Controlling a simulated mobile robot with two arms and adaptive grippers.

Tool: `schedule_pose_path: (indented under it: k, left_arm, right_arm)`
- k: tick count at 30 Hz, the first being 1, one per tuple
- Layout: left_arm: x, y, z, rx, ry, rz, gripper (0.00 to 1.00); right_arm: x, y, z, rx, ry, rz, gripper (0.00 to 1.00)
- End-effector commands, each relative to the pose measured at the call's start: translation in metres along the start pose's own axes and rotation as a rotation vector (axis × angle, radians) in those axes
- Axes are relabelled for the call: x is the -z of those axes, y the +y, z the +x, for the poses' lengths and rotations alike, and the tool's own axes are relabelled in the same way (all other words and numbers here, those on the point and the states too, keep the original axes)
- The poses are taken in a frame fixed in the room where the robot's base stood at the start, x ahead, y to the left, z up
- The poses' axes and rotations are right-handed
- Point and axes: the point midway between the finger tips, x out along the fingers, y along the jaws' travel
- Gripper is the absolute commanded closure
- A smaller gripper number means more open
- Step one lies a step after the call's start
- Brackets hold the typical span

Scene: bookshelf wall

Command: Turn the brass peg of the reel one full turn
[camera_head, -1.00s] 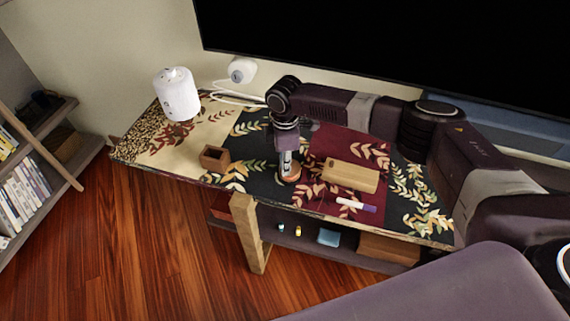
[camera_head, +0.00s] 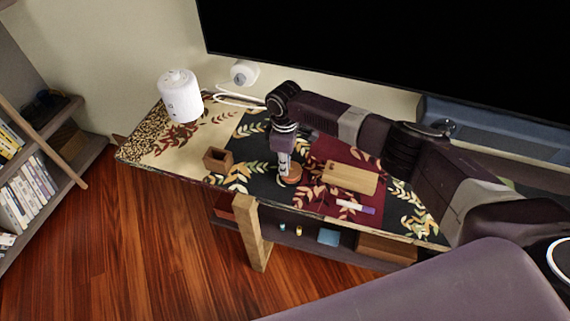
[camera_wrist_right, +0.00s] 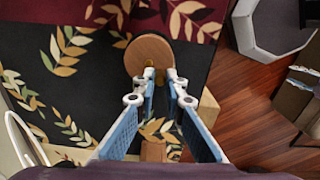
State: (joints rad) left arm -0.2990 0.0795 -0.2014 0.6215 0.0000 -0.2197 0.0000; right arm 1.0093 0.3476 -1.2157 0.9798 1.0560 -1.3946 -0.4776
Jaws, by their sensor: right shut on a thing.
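The reel (camera_head: 290,174) is a small round wooden disc lying flat on the dark leaf-patterned part of the table cover. In the right wrist view the reel (camera_wrist_right: 147,48) shows as a tan disc, with the small brass peg (camera_wrist_right: 149,73) at its near edge. My right gripper (camera_head: 285,168) points down at the reel from above. In the wrist view the right gripper's fingertips (camera_wrist_right: 159,75) are close together at the peg, shut on it and partly hiding it. My left gripper is in neither view.
A wooden block (camera_head: 350,178) lies just right of the reel, with a marker (camera_head: 356,207) in front. A small open wooden box (camera_head: 217,159) stands to the left. A white canister (camera_head: 180,97) stands at the far left. The black screen (camera_head: 400,50) bounds the back.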

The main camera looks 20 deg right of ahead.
Motion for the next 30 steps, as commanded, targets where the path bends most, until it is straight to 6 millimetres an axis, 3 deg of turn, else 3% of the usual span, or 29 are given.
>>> schedule_pose_path:
  k: [3, 4, 8, 19, 23, 30]
  left_arm:
    - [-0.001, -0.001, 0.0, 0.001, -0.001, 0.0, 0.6]
    - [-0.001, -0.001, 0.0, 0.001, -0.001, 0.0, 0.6]
    - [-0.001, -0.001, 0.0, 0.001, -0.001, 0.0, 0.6]
    - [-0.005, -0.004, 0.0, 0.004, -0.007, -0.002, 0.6]
    - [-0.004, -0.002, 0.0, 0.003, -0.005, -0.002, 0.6]
    - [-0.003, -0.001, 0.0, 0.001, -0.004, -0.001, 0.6]
  right_arm:
    - [0.0, 0.0, -0.001, -0.001, 0.001, -0.001, 1.0]
    - [0.0, 0.0, -0.001, -0.001, 0.001, -0.002, 0.88]
    - [0.0, 0.0, -0.001, -0.001, 0.0, -0.002, 0.73]
    - [0.001, 0.0, -0.006, -0.001, 0.002, -0.003, 0.72]
    - [0.001, 0.001, -0.024, -0.002, 0.003, -0.003, 0.72]
    - [0.001, 0.001, -0.076, -0.003, 0.003, -0.003, 0.72]
